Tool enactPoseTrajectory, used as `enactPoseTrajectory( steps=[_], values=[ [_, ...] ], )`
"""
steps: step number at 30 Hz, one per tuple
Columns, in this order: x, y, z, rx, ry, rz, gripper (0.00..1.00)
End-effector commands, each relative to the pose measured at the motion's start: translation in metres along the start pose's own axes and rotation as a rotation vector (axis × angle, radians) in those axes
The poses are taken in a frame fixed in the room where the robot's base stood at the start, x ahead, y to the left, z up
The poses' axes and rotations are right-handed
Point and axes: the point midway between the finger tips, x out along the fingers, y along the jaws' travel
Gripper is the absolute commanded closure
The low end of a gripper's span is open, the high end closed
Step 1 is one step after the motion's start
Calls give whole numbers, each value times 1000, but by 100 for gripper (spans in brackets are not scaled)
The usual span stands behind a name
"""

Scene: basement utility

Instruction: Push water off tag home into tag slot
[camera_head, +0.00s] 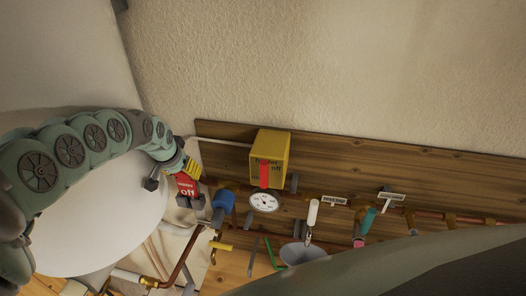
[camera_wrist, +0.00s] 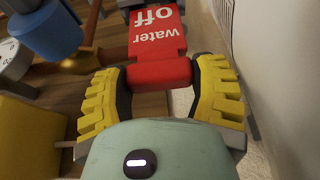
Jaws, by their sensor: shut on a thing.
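The red tag lettered "water off" (camera_head: 188,187) is at the left end of the wooden board with pipes in the head view. It also shows in the wrist view (camera_wrist: 158,40), its lettering upside down. My gripper (camera_head: 181,170) is shut on the tag's near end, with a yellow ridged finger on each side in the wrist view (camera_wrist: 160,72). A dark grey block (camera_head: 189,202) shows at the tag's lower end in the head view. I cannot tell which part is the tag home or the tag slot.
A yellow heater box (camera_head: 271,156) with a red strip is right of the tag. A white dial gauge (camera_head: 264,202), a blue fitting (camera_head: 223,201) and copper pipes are close by. A pale wall (camera_wrist: 230,50) runs along the right in the wrist view.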

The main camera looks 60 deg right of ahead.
Motion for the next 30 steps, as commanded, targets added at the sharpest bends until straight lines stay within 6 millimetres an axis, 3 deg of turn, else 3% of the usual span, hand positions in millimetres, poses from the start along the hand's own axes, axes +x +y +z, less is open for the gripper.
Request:
enactPoseTrajectory(
  steps=[30],
  values=[
    [28, 3, 11, 5, 0, 2, 78]
  ],
)
